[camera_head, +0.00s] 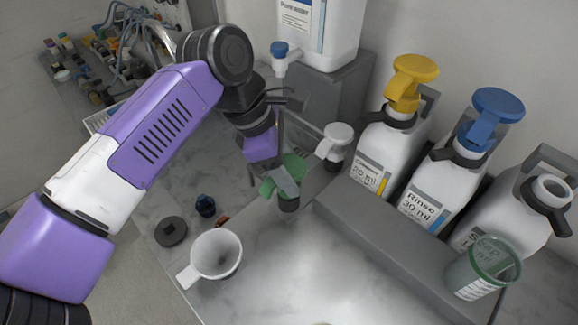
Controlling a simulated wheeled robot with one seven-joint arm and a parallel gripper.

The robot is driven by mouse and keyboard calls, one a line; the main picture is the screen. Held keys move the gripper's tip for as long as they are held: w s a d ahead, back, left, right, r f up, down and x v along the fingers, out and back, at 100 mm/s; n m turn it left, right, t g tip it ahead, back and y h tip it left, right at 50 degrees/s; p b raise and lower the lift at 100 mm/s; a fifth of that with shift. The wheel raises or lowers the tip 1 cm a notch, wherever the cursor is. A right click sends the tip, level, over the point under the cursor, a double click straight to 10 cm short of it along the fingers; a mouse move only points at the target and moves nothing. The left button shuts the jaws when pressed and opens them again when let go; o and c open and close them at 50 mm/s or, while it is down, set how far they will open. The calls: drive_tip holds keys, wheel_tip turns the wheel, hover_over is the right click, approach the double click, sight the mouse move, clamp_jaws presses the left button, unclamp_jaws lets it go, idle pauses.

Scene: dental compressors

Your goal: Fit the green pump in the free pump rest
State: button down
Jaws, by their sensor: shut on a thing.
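The green pump (291,168) is in the middle of the head view, with a pale grey part across it and a dark collar at its lower end. My gripper (277,165) is shut on it from above and partly covers it. I cannot tell whether the pump touches anything below. A white pump (338,132) with a dark collar stands just right of it. The free pump rest cannot be made out clearly; my gripper and the pump may hide it.
At the right are a yellow-pump bottle (382,150), a blue-pump bottle (440,185) and an open-necked bottle (505,205) behind a grey ledge (385,245). A clear green cup (483,270) stands before them. A white cup (215,255), dark disc (171,232) and dark-blue knob (205,206) lie left.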

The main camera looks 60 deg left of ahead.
drive_tip(key=shift+f, duration=0.15)
drive_tip(key=shift+f+b, duration=0.55)
drive_tip(key=shift+f, duration=0.1)
drive_tip(key=shift+c, duration=1.9)
unclamp_jaws()
drive_tip(key=v, duration=0.7)
drive_tip(key=shift+s+r+b, duration=0.2)
drive_tip(key=shift+r+b, duration=0.1)
drive_tip(key=shift+r, duration=0.05)
